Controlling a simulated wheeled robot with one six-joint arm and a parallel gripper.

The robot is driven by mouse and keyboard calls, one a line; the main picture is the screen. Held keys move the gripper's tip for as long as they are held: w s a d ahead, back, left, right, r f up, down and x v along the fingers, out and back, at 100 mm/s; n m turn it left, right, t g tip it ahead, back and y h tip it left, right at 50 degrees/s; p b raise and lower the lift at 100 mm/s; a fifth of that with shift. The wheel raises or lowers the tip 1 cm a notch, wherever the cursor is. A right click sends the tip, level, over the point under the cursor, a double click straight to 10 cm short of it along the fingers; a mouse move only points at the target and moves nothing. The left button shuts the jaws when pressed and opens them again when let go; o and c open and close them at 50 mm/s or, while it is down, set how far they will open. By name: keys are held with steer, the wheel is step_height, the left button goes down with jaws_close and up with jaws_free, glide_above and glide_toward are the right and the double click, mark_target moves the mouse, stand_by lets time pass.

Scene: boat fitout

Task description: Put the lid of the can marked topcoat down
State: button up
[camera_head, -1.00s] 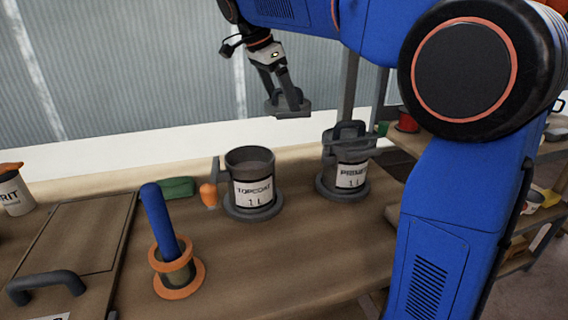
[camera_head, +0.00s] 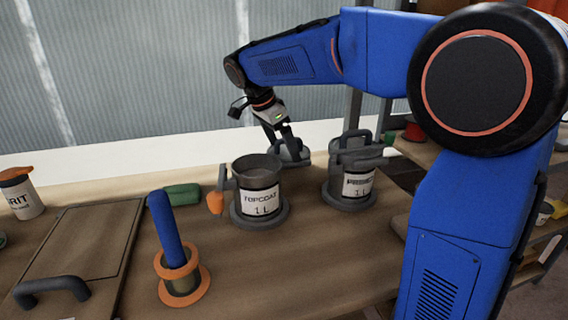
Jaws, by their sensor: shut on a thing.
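The can marked topcoat (camera_head: 260,202) stands upright and open-topped in a grey ring base on the bench. My gripper (camera_head: 287,146) is shut on the grey lid (camera_head: 296,154), holding it behind and to the right of the topcoat can, between it and the can marked primer. The lid is low, near the bench's back part; its lower edge is partly hidden behind the topcoat can, and I cannot tell whether it touches the bench.
The primer can (camera_head: 357,186) stands to the right with a handled lid on it. A blue-handled tool stands in an orange-rimmed holder (camera_head: 199,286) at front left. A green object (camera_head: 182,196) and an orange-handled tool (camera_head: 215,203) lie left of the topcoat can. Bare bench (camera_head: 290,262) shows in front.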

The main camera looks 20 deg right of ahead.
mark_target(283, 172)
steer(key=shift+f, duration=2.35)
steer(key=shift+f, duration=0.1)
steer(key=o, duration=0.8)
steer(key=v, duration=1.2)
